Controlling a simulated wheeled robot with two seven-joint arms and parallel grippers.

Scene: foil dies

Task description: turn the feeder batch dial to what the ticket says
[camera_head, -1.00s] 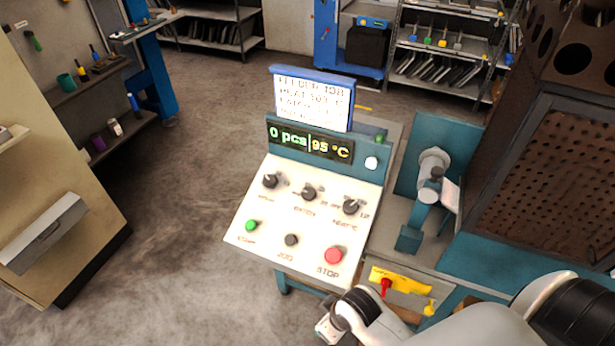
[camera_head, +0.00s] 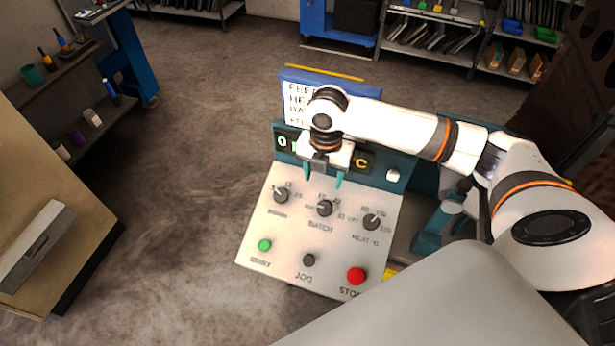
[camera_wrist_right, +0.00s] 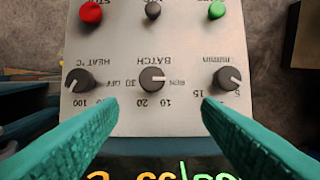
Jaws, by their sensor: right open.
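The batch dial (camera_head: 325,208) is the dark middle knob in the panel's upper row; in the right wrist view it shows upside down (camera_wrist_right: 151,78) with 10, 20 and 30 around it. Its white pointer mark seems to face right in that view. My right gripper (camera_head: 322,176) is open, pointing down just behind the dial. Its teal fingers (camera_wrist_right: 160,103) stand wide apart on either side of the dial's line, not touching it. The ticket (camera_head: 296,103) on its blue holder is mostly hidden by my right wrist; its batch value cannot be read. My left gripper is out of view.
The left dial (camera_head: 281,195) and heat dial (camera_head: 371,222) flank the batch dial closely. Green start (camera_head: 265,245), dark jog (camera_head: 308,260) and red stop (camera_head: 356,276) buttons sit in front. My right wrist partly covers the display (camera_head: 361,163).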

